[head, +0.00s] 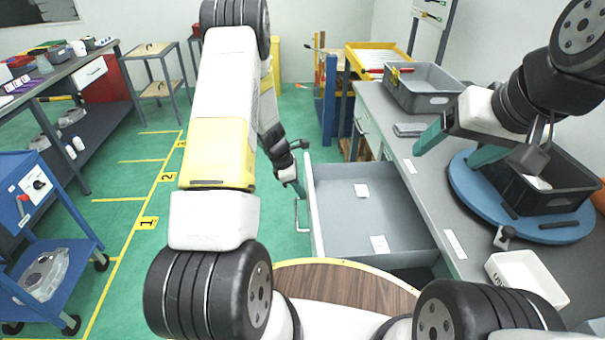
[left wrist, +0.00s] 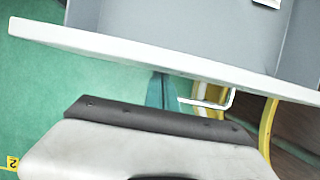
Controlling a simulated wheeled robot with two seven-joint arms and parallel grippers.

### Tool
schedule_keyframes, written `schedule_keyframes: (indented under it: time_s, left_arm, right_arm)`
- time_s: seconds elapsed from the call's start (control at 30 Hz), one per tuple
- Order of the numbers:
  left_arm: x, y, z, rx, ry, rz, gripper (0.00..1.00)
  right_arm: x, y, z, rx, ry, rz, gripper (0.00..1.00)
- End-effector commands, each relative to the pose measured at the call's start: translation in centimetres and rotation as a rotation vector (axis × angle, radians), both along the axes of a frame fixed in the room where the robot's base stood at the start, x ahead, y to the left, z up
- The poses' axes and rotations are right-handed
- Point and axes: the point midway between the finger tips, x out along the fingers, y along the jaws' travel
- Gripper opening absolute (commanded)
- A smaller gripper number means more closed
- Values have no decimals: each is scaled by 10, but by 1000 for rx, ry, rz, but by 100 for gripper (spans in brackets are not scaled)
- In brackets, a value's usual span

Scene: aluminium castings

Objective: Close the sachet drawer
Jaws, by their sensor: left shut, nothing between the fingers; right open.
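The grey sachet drawer (head: 400,222) stands pulled far out from the bench in the head view. Two small white pieces (head: 361,190) lie in it. Its pale front panel (head: 314,215) faces left and carries a bar handle (head: 298,216), also seen in the left wrist view (left wrist: 222,103). My left gripper (head: 299,189) is shut and empty at the outer side of the front panel, close to the handle. In the left wrist view its teal fingers (left wrist: 160,90) reach the panel's edge; contact is unclear. My right gripper (head: 447,156) is open and empty above the bench.
The bench (head: 408,150) carries a grey crate (head: 425,85), a blue round stand (head: 470,190) with a dark bin (head: 552,200), and a white tray (head: 527,275). A round wooden top (head: 345,283) lies just in front of the drawer. Green floor left of the drawer is clear.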

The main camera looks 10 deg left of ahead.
Motion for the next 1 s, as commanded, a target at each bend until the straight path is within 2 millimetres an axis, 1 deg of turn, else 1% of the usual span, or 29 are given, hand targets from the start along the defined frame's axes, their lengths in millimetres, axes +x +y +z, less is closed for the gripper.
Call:
schedule_keyframes:
  time_s: [0.03,0.17,0.2,0.47,0.7,0.9,1.0]
  left_arm:
    - [3,-13,0,-2,-1,-5,0]
    - [12,-45,0,-3,-1,-8,0]
    - [15,-56,0,-3,-1,-9,0]
    - [35,-125,0,-2,-2,-8,0]
    - [53,-190,0,-1,-2,-9,0]
    - [67,-240,-1,-1,-1,-7,0]
    - [74,-261,0,-1,-2,-6,0]
  right_arm:
    - [0,0,0,0,0,0,79]
    - [0,0,0,0,0,0,79]
    - [0,0,0,0,0,0,79]
    - [0,0,0,0,0,0,79]
    - [0,0,0,0,0,0,79]
    - [0,0,0,0,0,0,79]
    - [0,0,0,0,0,0,79]
